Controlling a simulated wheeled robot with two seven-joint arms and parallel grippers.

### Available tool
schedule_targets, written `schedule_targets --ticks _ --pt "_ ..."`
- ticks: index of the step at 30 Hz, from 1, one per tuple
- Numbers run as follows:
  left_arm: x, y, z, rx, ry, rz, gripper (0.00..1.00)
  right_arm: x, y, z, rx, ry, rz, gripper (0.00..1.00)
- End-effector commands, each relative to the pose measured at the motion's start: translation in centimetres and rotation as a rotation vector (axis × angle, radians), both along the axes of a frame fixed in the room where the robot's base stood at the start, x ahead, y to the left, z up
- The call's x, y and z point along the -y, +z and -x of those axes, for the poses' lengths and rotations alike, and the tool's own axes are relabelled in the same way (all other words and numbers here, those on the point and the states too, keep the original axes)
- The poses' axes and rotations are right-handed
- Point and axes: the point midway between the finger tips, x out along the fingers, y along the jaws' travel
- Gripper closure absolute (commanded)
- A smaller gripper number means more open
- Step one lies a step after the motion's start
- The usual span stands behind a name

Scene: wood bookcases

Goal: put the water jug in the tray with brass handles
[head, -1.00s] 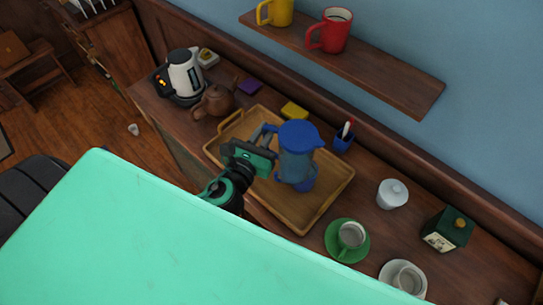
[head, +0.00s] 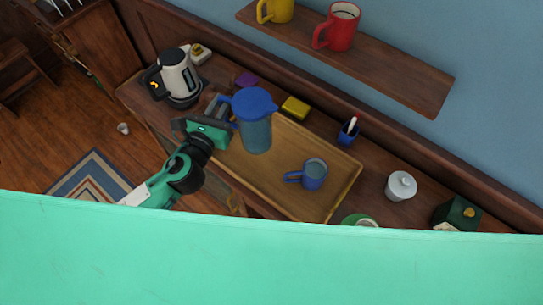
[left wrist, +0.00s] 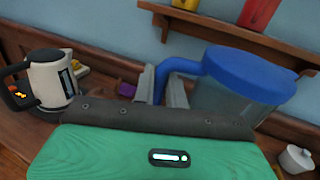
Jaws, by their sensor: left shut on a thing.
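The water jug (head: 255,132) is clear blue with a blue lid and handle. It appears over the left part of the wooden tray (head: 318,207); I cannot tell whether its base touches the tray. My left gripper (head: 220,108) is shut on the jug's handle, left of its body. The left wrist view shows the jug (left wrist: 240,85) upright beyond the fingers (left wrist: 162,88). A blue mug (head: 314,175) is in the tray, to the right of the jug. The brown teapot seen earlier is hidden now. My right gripper is out of view.
An electric kettle (head: 180,75) stands at the left. A yellow box (head: 295,107), a blue cup (head: 348,132) and a white lidded pot (head: 401,186) stand behind or right of the tray. A shelf (head: 400,75) holds a red mug (head: 338,27) and a yellow mug.

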Motion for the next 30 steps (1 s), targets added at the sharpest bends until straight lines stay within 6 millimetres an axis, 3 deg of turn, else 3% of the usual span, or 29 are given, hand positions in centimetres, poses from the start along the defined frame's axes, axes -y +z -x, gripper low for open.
schedule_targets --ticks 12,21,30 --pt "1.8 3.3 -4.9 0.008 -0.177 -0.012 1.00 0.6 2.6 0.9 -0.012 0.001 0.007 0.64" --pt "1.5 5.3 -8.3 -0.003 -0.272 -0.022 1.00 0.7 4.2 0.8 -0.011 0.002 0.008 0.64" --pt "1.1 5.9 -10.0 -0.014 -0.310 -0.024 1.00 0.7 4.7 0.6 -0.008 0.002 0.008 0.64"
